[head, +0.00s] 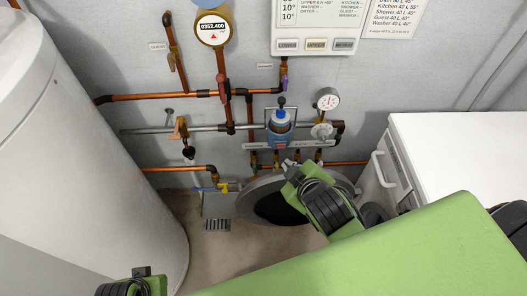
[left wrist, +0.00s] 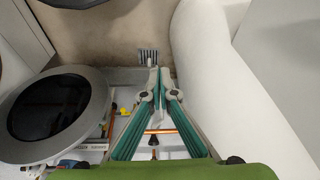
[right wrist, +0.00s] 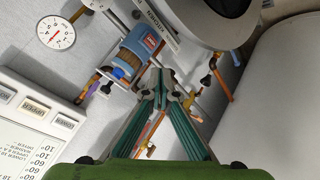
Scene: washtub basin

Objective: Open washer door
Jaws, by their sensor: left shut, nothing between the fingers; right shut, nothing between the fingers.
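The round washer door (head: 258,204), a grey ring around dark glass, stands out from the left-facing front of the white washer (head: 455,150), so it looks swung open. In the left wrist view the door (left wrist: 55,112) is at the left. In the right wrist view part of the door (right wrist: 240,30) is at the top right. My right gripper (head: 288,166) is shut and empty, overlapping the door's upper rim in the head view; whether they touch is unclear. My left gripper (left wrist: 155,75) is shut and empty, to the right of the door in its wrist view.
A large white cylinder (head: 80,140) fills the left side. Copper pipes (head: 150,97), a blue-topped filter (head: 280,130) and a gauge (head: 327,99) are on the back wall. A floor drain (head: 217,225) lies left of the door. Bare floor (head: 200,265) lies in front.

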